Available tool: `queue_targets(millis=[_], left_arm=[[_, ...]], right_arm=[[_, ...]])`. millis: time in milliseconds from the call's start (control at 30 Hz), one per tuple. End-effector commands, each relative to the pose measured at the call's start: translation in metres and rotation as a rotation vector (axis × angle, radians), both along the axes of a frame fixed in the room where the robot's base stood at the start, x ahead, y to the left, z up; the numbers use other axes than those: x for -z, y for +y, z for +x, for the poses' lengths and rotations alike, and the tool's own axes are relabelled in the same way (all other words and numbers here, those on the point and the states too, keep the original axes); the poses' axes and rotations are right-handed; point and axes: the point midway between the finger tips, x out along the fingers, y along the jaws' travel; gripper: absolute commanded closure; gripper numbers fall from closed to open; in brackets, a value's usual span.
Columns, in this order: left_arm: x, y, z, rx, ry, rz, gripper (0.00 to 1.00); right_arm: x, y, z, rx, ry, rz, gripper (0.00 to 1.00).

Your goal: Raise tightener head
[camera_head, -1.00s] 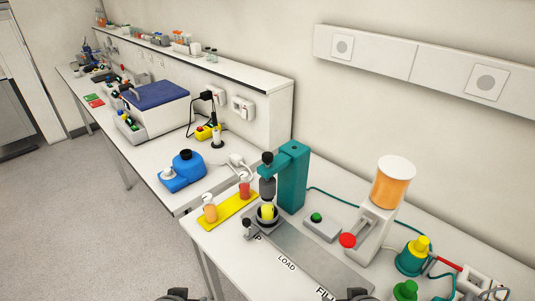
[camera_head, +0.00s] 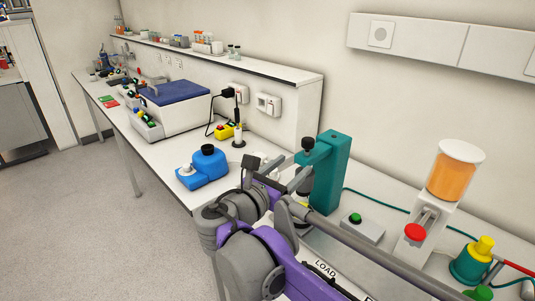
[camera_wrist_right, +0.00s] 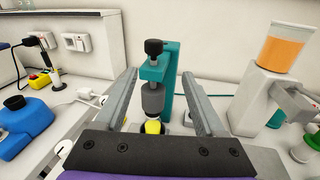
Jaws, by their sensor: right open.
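The tightener is a teal stand (camera_head: 331,172) with a black knob (camera_head: 307,144) on its arm. In the right wrist view its grey cylindrical head (camera_wrist_right: 153,98) hangs under the arm, below the black knob (camera_wrist_right: 154,47). A yellow cap (camera_wrist_right: 152,127) is right beneath the head, and I cannot tell whether they touch. My right gripper (camera_head: 275,172) is open in front of the tightener, with one finger on each side of the head in the wrist view (camera_wrist_right: 158,74). In the head view my arm hides most of the head and cap. My left gripper is out of view.
A blue device (camera_head: 203,168) stands to the left. A grey box with a green button (camera_head: 357,223) and a dispenser with orange juice (camera_head: 456,172) stand to the right. A teal and yellow device (camera_head: 475,260) is farther right. The wall shelf (camera_head: 290,75) runs behind.

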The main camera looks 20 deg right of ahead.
Motion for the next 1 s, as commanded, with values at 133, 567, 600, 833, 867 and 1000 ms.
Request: queue_targets(millis=[133,567,600,833,867,1000], left_arm=[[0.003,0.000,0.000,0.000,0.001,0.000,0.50],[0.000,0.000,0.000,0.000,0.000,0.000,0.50],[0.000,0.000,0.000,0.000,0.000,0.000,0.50],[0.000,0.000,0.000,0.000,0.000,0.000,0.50],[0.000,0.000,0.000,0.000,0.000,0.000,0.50],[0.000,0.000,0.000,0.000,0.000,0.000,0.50]], right_arm=[[-0.010,0.002,0.009,-0.007,0.019,-0.072,0.29],[-0.011,-0.058,0.050,-0.004,0.017,-0.070,0.29],[-0.011,-0.064,0.054,-0.005,0.017,-0.070,0.29],[-0.011,-0.081,0.067,-0.008,0.017,-0.070,0.29],[-0.011,-0.082,0.068,-0.009,0.017,-0.070,0.29],[-0.010,-0.083,0.069,-0.009,0.017,-0.070,0.29]])
